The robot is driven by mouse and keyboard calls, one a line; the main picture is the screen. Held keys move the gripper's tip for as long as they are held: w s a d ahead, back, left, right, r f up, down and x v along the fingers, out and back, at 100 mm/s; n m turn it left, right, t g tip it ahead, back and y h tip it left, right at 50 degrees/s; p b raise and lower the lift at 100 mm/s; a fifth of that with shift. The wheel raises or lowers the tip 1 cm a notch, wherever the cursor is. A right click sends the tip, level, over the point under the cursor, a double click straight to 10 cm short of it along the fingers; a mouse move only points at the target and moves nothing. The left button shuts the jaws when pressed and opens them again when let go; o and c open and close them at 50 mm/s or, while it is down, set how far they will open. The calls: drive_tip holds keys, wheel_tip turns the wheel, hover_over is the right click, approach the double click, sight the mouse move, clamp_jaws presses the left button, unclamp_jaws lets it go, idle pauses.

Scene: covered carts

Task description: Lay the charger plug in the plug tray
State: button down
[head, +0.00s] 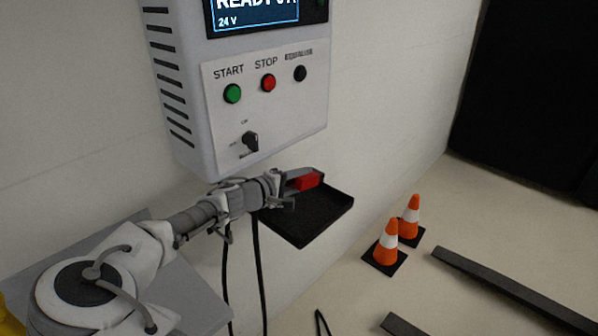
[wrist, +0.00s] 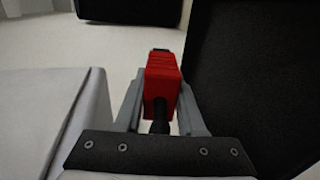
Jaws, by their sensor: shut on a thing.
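The red charger plug (head: 308,181) is between the fingers of my gripper (head: 304,180), which is shut on it. In the wrist view the red plug (wrist: 162,75) sits between the two grey fingers of my gripper (wrist: 160,98), with a black stem at its near end. The black plug tray (head: 312,222) is a shallow tray by the wall, below the charger cabinet. The plug appears above the tray in the head view; the height between them is hard to tell. A large dark surface at the right of the wrist view is probably the tray (wrist: 240,75).
The charger cabinet (head: 262,120) with start and stop buttons hangs just above my gripper. Black cables (head: 260,275) hang below my wrist. Two orange cones (head: 387,243) and dark floor rails (head: 500,285) lie to the right. A black panel (head: 530,95) stands at far right.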

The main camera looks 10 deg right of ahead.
sight(301, 209)
drive_tip(key=shift+w, duration=0.2)
drive_tip(key=shift+f+b, duration=1.9)
drive_tip(key=shift+f, duration=0.85)
drive_tip(key=shift+f, duration=0.25)
drive_tip(key=shift+f+b, duration=0.3)
drive_tip(key=shift+b, duration=0.05)
